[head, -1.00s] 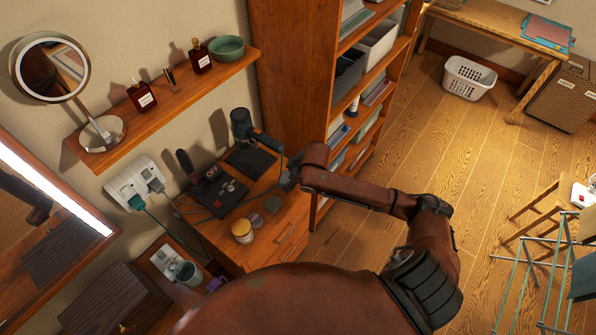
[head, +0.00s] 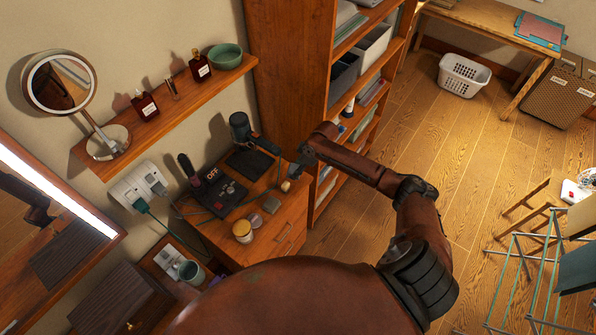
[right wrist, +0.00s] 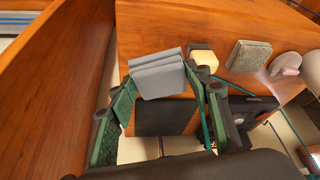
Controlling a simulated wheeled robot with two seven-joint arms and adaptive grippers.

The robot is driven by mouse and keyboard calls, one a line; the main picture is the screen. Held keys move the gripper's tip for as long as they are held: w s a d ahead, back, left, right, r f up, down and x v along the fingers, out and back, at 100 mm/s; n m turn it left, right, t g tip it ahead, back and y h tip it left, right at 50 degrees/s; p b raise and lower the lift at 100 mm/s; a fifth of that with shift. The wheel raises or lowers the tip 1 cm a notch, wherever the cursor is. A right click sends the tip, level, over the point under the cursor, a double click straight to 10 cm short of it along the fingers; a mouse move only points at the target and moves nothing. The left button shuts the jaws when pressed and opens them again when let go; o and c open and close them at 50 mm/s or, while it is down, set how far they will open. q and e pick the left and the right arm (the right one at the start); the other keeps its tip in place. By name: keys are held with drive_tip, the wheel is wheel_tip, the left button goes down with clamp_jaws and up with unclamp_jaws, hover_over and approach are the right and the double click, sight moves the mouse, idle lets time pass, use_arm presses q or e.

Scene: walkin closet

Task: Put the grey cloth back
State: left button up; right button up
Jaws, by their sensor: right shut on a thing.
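The grey cloth (right wrist: 158,76) is folded into a small thick pad. In the right wrist view it sits between the two green-padded fingers of my right gripper (right wrist: 162,92), which is shut on it. In the head view my right gripper (head: 297,170) is above the right end of the wooden cabinet top (head: 225,226), beside the tall shelf. The cloth is hard to make out there, and I cannot tell its height above the top. My left gripper is not in view.
A cream block (head: 286,186) lies just below the gripper. A black mat (head: 252,161), hair dryer (head: 240,128), dark tray (head: 217,194), two small greyish pieces and a lidded jar (head: 242,231) crowd the cabinet top. The tall shelf (head: 285,70) stands close behind.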

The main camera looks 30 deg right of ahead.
drive_tip(key=shift+w+d+f, duration=0.3)
drive_tip(key=shift+f, duration=0.2)
drive_tip(key=shift+w+d+f, duration=0.25)
drive_tip(key=shift+f, duration=0.2)
wheel_tip(320, 180, down, 3)
drive_tip(key=shift+r+p, duration=0.1)
drive_tip(key=shift+p, duration=0.6)
drive_tip(key=o, duration=1)
drive_tip(key=b+v, duration=0.2)
drive_tip(key=v, duration=0.9)
drive_tip(key=shift+s+d+r, duration=0.1)
drive_tip(key=shift+d+r, duration=0.05)
drive_tip(key=shift+r, duration=0.15)
